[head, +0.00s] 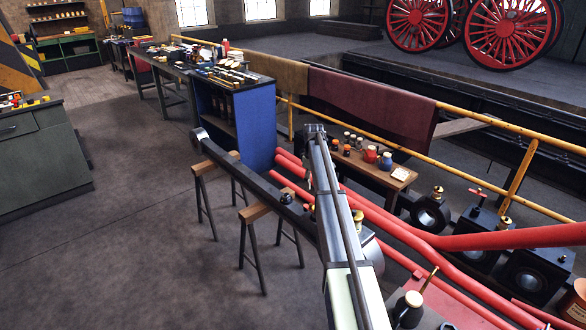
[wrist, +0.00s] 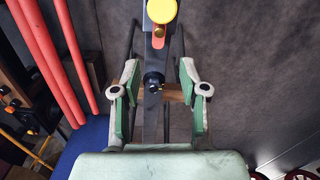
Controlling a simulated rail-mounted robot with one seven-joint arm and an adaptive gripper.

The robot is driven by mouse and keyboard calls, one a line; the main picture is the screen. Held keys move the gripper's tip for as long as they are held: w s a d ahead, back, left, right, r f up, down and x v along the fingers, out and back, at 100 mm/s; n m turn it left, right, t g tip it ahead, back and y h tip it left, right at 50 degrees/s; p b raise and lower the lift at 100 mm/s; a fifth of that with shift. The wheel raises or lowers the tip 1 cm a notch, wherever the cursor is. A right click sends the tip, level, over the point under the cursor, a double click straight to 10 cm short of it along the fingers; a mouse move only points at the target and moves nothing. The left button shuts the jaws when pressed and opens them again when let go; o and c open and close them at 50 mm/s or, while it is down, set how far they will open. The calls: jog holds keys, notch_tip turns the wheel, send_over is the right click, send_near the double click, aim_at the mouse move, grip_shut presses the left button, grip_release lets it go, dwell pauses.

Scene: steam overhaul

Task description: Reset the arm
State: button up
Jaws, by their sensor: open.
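My gripper (wrist: 158,78) is open in the wrist view. Its two green-and-grey fingers stand apart, with nothing held between them. Beyond the gap, a long dark metal bar (wrist: 152,118) runs up the picture, with a black round fitting on it. I cannot tell how far the bar is from the fingers. In the head view my arm stretches up from the bottom edge; its fingers are not clear there. The same bar (head: 243,177) lies across wooden-topped trestles (head: 257,212), and my arm hides its right end.
A yellow disc (wrist: 161,11) with a red tab is near the bar. Red pipes (head: 447,240) run at right. A small wooden table (head: 378,176) with jars and a blue cabinet (head: 257,127) stand close behind. Open floor (head: 125,245) lies left.

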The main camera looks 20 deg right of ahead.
jog(key=s+a+f+m, duration=0.2)
jog(key=s+a+f, duration=0.3)
jog(key=s+f, duration=0.45)
jog(key=s+a+f+m+g, duration=0.15)
jog(key=s+a+f, duration=0.35)
jog(key=s+f, duration=0.5)
jog(key=s+a+f+m, duration=0.3)
jog(key=s+a+f, duration=0.2)
jog(key=s+f, duration=0.45)
jog(key=s+a+f+g, duration=0.1)
jog(key=s+a+f, duration=0.2)
jog(key=s, duration=1.1)
jog(key=s+a+f+g, duration=0.2)
jog(key=s+a+f, duration=0.1)
jog(key=s, duration=1.1)
jog(key=s+a+f+g, duration=0.2)
jog(key=s+a, duration=0.3)
jog(key=s, duration=0.9)
jog(key=shift+s+a+f+n, duration=0.25)
jog(key=shift+s+f+n, duration=0.1)
jog(key=shift+f, duration=0.1)
